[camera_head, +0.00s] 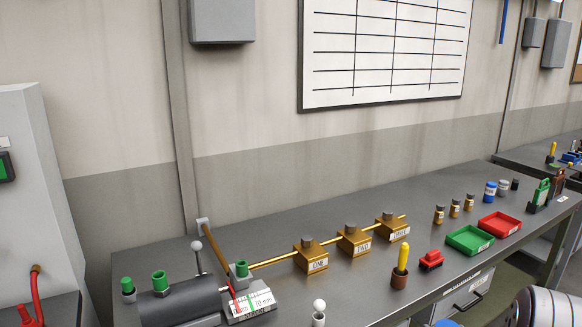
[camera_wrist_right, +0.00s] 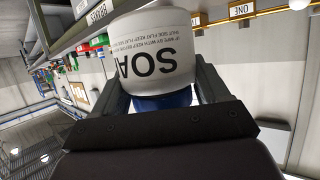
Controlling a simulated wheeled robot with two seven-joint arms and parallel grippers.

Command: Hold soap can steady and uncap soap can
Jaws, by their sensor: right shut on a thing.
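The soap can (camera_wrist_right: 150,50) is white with dark "SOA…" lettering that reads upside down in the right wrist view. A blue part, which looks like its cap (camera_wrist_right: 168,100), is at the end nearest my palm. My right gripper (camera_wrist_right: 163,78) is shut on the can, with one dark finger on each side. I cannot tell whether the fingers press on the cap or on the white body. In the head view a sliver of something blue (camera_head: 446,323) shows at the bottom edge; I cannot tell what it is. My left gripper is not in view.
A long grey bench (camera_head: 310,205) holds a dark cylinder (camera_head: 180,305), a brass pipe with labelled blocks (camera_head: 353,242), a green tray (camera_head: 469,240), a red tray (camera_head: 500,224) and several small bottles. A yellow-handled tool (camera_head: 402,257) stands near the front edge.

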